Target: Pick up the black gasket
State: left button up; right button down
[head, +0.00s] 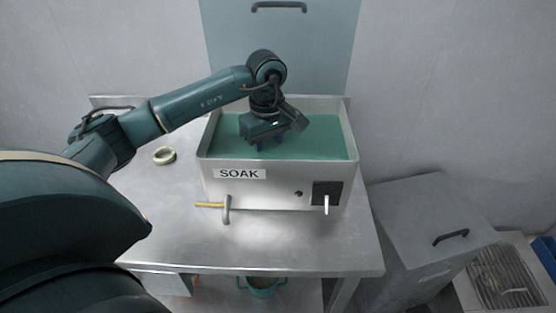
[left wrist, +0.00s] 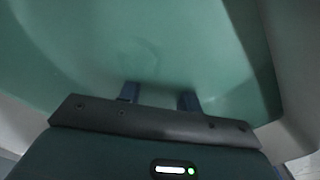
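No black gasket shows clearly in either view. The soak tank (head: 250,190) is a steel box labelled SOAK, filled with cloudy green liquid (head: 315,145). In the left wrist view a faint rounded outline shows in the liquid (left wrist: 140,55); I cannot tell what it is. My left gripper (head: 268,143) points down over the tank, its fingertips at or in the liquid. In the left wrist view the two blue fingers of the gripper (left wrist: 158,97) stand apart with nothing seen between them. My right gripper is out of view.
A pale ring (head: 164,156) lies on the steel table (head: 290,245) left of the tank. A grey lidded bin (head: 425,220) stands to the right. The table front is clear.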

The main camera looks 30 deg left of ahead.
pick_arm(q)
jog(key=shift+f, duration=1.2)
grip_shut()
